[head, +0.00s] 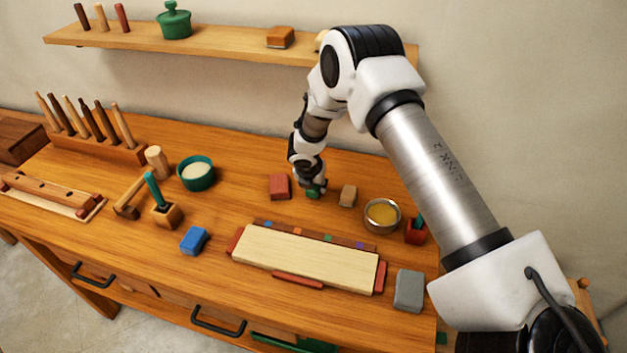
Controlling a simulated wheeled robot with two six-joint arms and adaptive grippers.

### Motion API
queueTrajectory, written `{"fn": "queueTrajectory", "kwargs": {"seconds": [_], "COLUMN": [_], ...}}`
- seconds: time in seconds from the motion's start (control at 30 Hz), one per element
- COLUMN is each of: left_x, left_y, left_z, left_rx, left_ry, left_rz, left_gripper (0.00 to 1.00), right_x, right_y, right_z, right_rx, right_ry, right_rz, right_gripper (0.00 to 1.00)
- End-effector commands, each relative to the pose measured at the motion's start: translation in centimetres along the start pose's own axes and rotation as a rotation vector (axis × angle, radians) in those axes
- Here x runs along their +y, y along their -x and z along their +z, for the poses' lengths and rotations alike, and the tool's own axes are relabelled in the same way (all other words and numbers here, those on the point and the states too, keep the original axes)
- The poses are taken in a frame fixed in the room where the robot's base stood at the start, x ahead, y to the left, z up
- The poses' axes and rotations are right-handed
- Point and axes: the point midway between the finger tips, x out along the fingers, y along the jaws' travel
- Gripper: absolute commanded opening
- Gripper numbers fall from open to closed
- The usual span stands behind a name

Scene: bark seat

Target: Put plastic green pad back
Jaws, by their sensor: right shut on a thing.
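My right arm reaches in from the right over the workbench. My right gripper (312,187) points down at the bench top, between a red block and a small tan block. It is shut on a small green piece (314,193), which looks like the plastic green pad. The gripper hides most of the piece, and I cannot tell whether it touches the bench. My left gripper is not in view.
A red block (279,187) and a tan block (348,195) flank the gripper. A bowl of yellow stuff (382,215), a red holder (415,232), a pale board (305,258), a grey block (409,291) and a blue block (194,240) stand nearer. A shelf (220,45) runs behind.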

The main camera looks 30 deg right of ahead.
Motion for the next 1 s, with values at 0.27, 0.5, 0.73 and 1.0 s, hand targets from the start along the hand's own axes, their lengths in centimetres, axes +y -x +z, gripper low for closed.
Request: {"fn": "queueTrajectory", "kwargs": {"seconds": [0.27, 0.5, 0.73, 1.0], "left_x": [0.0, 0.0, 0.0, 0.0], "left_y": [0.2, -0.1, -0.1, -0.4], "left_z": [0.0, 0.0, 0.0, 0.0], "left_rx": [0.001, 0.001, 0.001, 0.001], "left_ry": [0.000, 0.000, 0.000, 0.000], "left_rz": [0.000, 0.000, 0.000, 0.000], "left_gripper": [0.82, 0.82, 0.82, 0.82], "right_x": [0.1, 0.1, 0.1, 0.2], "right_y": [-0.7, -1.0, -1.0, 1.6], "right_z": [-0.3, -0.4, -0.4, -0.2], "right_rx": [-0.001, -0.001, -0.001, -0.003], "right_ry": [-0.001, 0.000, -0.001, -0.001], "right_rz": [0.003, 0.002, 0.002, 0.004], "right_gripper": [0.13, 0.66, 0.66, 0.66]}}
